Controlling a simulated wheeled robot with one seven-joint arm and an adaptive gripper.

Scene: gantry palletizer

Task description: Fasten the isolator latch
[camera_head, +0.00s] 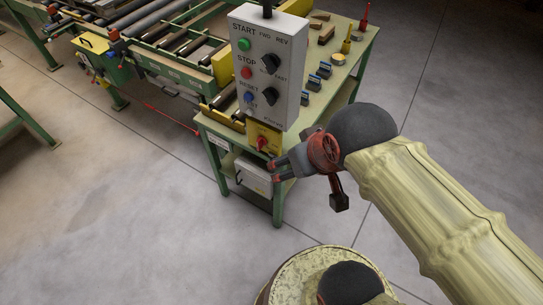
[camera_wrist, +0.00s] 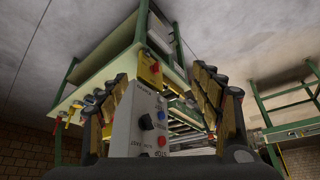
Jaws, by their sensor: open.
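The isolator is a small yellow box (camera_head: 260,133) with a red handle (camera_head: 262,144), on the front end of the green-framed table, below the grey control box. In the wrist view the yellow box (camera_wrist: 149,70) shows upside down between my fingers, with the red part (camera_wrist: 155,67) on it. I cannot tell from here how the latch sits. My gripper (camera_head: 273,171) is open and empty, just right of and below the red handle in the head view, with its fingers pointing left. In the wrist view its fingers (camera_wrist: 158,76) stand wide apart.
A grey control box (camera_head: 266,70) with buttons and knobs stands above the isolator; it also shows low in the wrist view (camera_wrist: 138,125). The table (camera_head: 355,62) holds several small parts. A white box (camera_head: 253,180) sits on its lower shelf. Roller conveyors (camera_head: 180,40) lie behind left.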

